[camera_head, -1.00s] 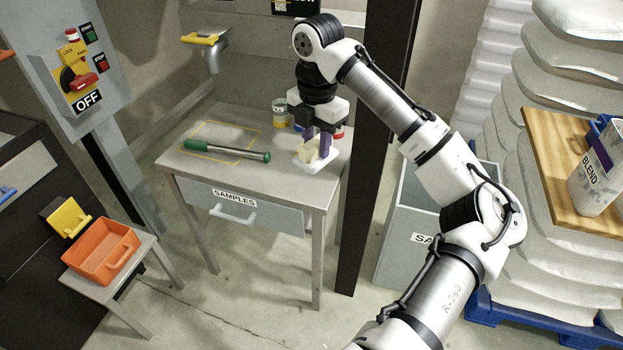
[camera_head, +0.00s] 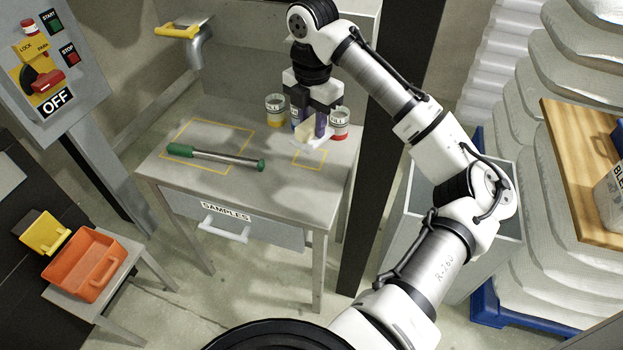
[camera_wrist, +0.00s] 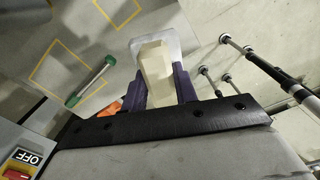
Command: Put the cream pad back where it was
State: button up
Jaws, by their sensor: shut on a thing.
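The cream pad (camera_head: 304,132) is a cream block with a wider pale plate at its bottom. My gripper (camera_head: 309,127) is shut on the block between its purple fingers. The pad is above the back right of the grey table (camera_head: 255,192), next to the red-banded tin. In the wrist view the pad (camera_wrist: 154,66) sits between the fingers of my gripper (camera_wrist: 160,73), with the pale plate beyond it. A small yellow outline (camera_head: 311,164) shows bare on the tabletop in front of the pad.
A green-handled rod (camera_head: 215,157) lies across a larger yellow outline (camera_head: 202,122). A yellow-banded tin (camera_head: 275,110) and a red-banded tin (camera_head: 340,122) stand near the pad. An orange bin (camera_head: 85,262) is at lower left.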

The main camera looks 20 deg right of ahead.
notch_tip(320, 180, down, 18)
jog(key=p, duration=0.2)
jog(key=shift+s+p, duration=0.1)
jog(key=shift+p, duration=0.2)
jog(key=shift+f, duration=0.1)
jog(key=o, duration=0.9)
jog(key=shift+o, duration=0.2)
